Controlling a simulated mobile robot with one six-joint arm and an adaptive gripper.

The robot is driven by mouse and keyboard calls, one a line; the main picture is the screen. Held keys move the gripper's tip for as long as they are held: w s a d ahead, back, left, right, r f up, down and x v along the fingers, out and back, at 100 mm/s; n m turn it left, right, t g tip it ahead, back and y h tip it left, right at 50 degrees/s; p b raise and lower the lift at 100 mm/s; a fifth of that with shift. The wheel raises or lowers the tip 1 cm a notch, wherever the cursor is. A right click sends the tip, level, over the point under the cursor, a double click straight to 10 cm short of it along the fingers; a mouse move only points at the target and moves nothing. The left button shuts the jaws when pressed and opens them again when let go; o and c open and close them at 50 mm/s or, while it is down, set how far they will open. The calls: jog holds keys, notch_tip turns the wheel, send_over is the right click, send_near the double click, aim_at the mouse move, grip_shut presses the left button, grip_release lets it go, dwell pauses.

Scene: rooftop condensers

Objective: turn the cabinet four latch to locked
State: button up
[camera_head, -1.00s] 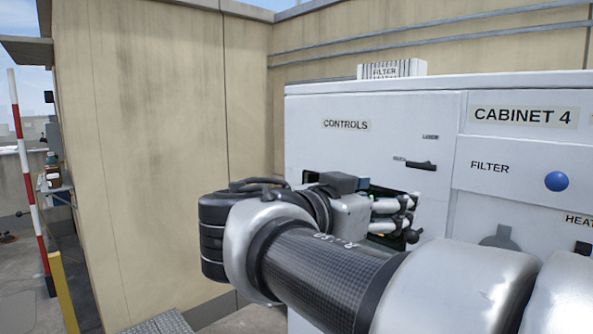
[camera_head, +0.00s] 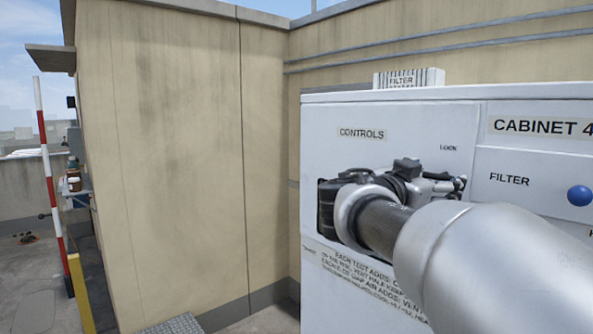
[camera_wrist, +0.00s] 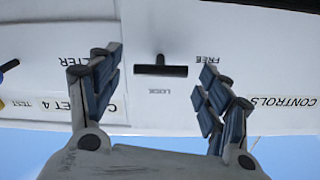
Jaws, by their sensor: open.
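The cabinet four latch (camera_wrist: 161,70) is a dark bar with a short stub, on the white cabinet face in the wrist view, which looks upside down. Its bar lies level across the picture, with the LOCK label below it and the FREE label to its right. My gripper (camera_wrist: 160,67) is open, with one finger on each side of the latch and visible gaps to both. In the head view my gripper (camera_head: 458,184) is at the cabinet (camera_head: 455,118), just below the LOCK label, and the latch is hidden behind it.
The blue knob (camera_head: 580,196) is right of my gripper, near the FILTER label. A filter box (camera_head: 409,78) stands on the cabinet top. A beige wall (camera_head: 180,160) stands to the left. A red and white pole (camera_head: 48,180) is at the far left.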

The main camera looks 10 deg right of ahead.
jog(key=shift+x, duration=1.2)
jog(key=shift+c, duration=0.3)
jog(key=c, duration=0.8)
